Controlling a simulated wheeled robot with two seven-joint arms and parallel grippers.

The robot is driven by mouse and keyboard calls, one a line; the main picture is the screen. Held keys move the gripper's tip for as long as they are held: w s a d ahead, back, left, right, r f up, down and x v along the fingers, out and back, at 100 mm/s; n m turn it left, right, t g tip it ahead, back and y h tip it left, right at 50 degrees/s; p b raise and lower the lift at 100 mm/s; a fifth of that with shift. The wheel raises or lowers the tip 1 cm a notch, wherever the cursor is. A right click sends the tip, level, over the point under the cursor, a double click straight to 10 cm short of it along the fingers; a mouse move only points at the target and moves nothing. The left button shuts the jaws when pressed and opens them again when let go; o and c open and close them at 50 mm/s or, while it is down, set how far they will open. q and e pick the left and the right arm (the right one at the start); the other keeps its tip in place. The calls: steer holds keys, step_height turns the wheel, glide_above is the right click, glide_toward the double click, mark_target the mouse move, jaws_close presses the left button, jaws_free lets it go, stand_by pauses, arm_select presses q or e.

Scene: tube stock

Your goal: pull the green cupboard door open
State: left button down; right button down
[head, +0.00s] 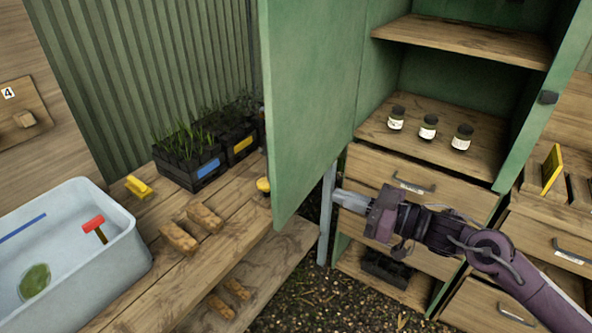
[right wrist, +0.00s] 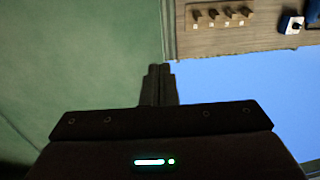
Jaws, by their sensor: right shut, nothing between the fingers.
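The green cupboard door (head: 305,95) stands swung wide open on the left side of the cupboard. Its green panel also fills the left of the right wrist view (right wrist: 80,60). The cupboard's inside (head: 455,70) is exposed, with a wooden shelf and three small dark jars (head: 428,127) on its floor. My right gripper (head: 340,198) is shut and empty, just right of the door's lower part. In the right wrist view its fingers (right wrist: 157,82) are together near the door's edge; I cannot tell whether they touch it. My left gripper is not in view.
A wooden bench (head: 215,245) at left holds black seedling crates (head: 190,165), a yellow object (head: 139,187) and brown blocks (head: 205,217). A pale tub (head: 125,245) stands at the front left. Drawers (head: 410,190) lie below the cupboard. Dark ground (head: 330,305) is clear at bottom centre.

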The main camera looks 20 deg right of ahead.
steer(key=p, duration=0.3)
glide_toward(278, 173)
steer(key=x, duration=0.5)
steer(key=shift+a+r, duration=0.2)
steer(key=shift+r, duration=0.05)
steer(key=shift+x, duration=0.75)
steer(key=shift+f, duration=0.15)
steer(key=shift+w+a+f, duration=0.1)
steer(key=shift+w+a, duration=0.15)
steer(key=shift+w, duration=0.05)
steer(key=w+a+m+t+h+b, duration=0.2)
steer(key=w+a+m+h+b, duration=0.1)
steer(key=w+a, duration=0.5)
steer(key=shift+w+t+h, duration=0.4)
steer(key=shift+w+h, duration=0.1)
steer(key=shift+w, duration=0.4)
steer(key=shift+a, duration=0.1)
